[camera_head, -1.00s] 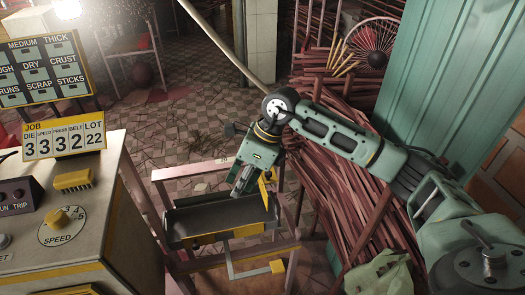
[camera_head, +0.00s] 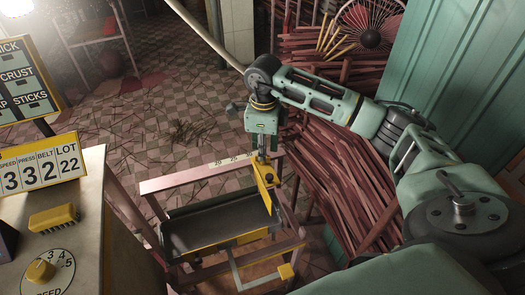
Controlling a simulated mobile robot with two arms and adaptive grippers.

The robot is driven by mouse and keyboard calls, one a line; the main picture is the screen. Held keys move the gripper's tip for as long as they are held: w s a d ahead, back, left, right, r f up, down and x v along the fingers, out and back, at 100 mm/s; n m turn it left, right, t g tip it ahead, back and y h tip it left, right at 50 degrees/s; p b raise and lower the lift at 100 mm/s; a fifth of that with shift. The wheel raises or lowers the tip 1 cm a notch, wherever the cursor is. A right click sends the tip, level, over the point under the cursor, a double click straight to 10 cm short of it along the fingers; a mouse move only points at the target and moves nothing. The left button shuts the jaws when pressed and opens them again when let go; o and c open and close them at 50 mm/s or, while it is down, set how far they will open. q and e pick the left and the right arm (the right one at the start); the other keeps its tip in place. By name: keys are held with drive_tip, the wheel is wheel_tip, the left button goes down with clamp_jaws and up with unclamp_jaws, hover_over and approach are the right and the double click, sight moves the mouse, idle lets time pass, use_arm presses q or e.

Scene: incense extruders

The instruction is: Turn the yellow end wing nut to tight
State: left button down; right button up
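A yellow end plate (camera_head: 265,184) stands upright at the right end of a dark trough (camera_head: 215,224) on a reddish frame. A pale scale strip with numbers (camera_head: 230,160) runs along the frame's back rail. My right gripper (camera_head: 262,152) points down right above the top of the yellow end plate, at the rail. The wing nut itself cannot be made out; the gripper covers that spot. Whether the fingers touch or grip it is too small to tell. My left gripper is not in view.
A machine cabinet with a yellow speed knob (camera_head: 40,271) and a number board (camera_head: 42,164) stands at the left. Bundles of reddish sticks (camera_head: 340,180) lie behind and right of the frame. A yellow block (camera_head: 286,271) sits at the frame's front right.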

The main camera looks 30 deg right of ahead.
wheel_tip(320, 180, down, 2)
drive_tip(key=shift+w+f, duration=0.15)
drive_tip(key=shift+f, duration=0.35)
drive_tip(key=c, duration=0.5)
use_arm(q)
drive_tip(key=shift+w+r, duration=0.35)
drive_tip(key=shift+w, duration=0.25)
use_arm(e)
clamp_jaws()
